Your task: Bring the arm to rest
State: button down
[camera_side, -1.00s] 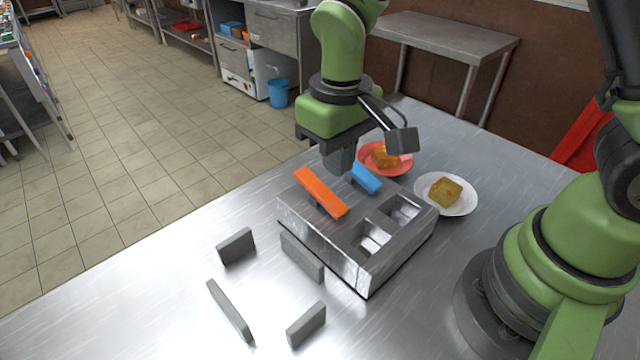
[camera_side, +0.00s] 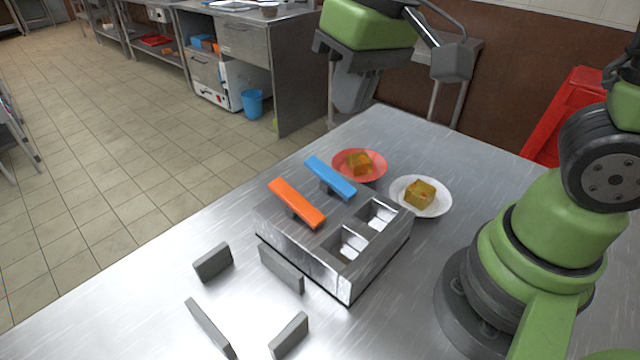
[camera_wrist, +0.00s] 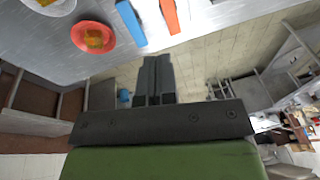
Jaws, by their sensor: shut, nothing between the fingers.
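My gripper (camera_side: 342,112) hangs above and beyond the far edge of the metal table, clear of everything on it. In the wrist view its two dark fingers (camera_wrist: 157,66) are together and empty. A steel block (camera_side: 330,265) on the table has two open wells facing up. An orange bar (camera_side: 297,203) and a blue bar (camera_side: 330,178) sit on top of it. Behind the block are a red plate (camera_side: 375,171) with a yellow-brown cube (camera_side: 359,163) and a white plate (camera_side: 428,208) with a similar cube (camera_side: 420,193).
Several grey slabs stand on the table in front of the block, including one at the left (camera_side: 213,262) and one at the front (camera_side: 289,336). A red stool-like object (camera_side: 570,112) is behind the table. A blue bin (camera_side: 252,102) stands on the tiled floor.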

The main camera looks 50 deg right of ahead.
jog(key=s+d+r+m+t, duration=0.2)
jog(key=s+r, duration=0.4)
jog(key=s, duration=0.3)
jog(key=d+t, duration=0.1)
jog(key=t, duration=0.1)
jog(key=shift+s+t+y, duration=0.3)
jog(key=shift+s+y, duration=0.1)
jog(key=shift+d, duration=0.1)
